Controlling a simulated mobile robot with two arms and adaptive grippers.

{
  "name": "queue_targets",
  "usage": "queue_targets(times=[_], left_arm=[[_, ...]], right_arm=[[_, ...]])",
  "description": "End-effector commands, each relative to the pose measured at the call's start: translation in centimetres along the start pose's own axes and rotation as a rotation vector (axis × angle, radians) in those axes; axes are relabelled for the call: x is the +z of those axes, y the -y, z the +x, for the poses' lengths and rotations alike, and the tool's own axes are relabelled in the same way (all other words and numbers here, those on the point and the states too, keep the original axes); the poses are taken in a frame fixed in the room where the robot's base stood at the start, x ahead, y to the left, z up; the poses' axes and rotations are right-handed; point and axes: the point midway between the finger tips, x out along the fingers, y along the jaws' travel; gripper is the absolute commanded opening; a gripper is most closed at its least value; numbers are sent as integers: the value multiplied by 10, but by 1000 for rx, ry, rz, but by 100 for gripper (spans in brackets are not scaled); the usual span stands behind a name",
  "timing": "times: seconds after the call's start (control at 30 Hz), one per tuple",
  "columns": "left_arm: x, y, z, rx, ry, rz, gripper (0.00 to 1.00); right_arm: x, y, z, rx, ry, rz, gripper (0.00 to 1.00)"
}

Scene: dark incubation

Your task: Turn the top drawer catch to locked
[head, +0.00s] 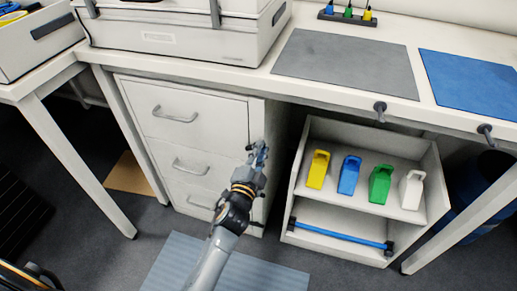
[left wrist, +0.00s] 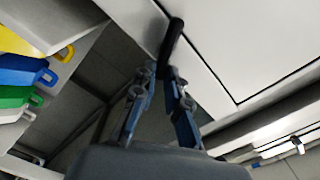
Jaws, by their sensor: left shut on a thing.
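The white drawer cabinet (head: 205,85) stands under the bench with its three drawers closed. The top drawer (head: 190,130) has a grey bar handle (head: 175,116). The dark catch (left wrist: 171,42) is a small lever at the edge of the drawer front in the left wrist view. My left gripper (head: 258,152) is at the right edge of the cabinet front, level with the lower part of the top drawer. Its fingers (left wrist: 168,85) are closed on the end of the catch and hide part of it in the head view. My right gripper is not in view.
A shelf unit (head: 297,190) with yellow, blue, green and white scoops stands right of the cabinet. A blue bar (head: 340,235) lies across its lower part. A grey mat (head: 345,65) and a blue mat (head: 465,82) lie on the bench. Dark hooks (head: 380,107) jut from its front edge.

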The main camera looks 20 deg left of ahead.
Motion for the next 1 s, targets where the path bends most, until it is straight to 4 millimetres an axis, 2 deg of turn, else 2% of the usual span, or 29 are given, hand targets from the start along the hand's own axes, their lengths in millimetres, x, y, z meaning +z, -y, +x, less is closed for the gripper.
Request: queue_targets(times=[0.5, 1.0], left_arm=[[2, -12, 0, 2, -1, 410, 0], [4, -15, 0, 2, -1, 540, 0]], right_arm=[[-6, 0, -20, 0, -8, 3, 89], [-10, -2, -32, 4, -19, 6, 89]])
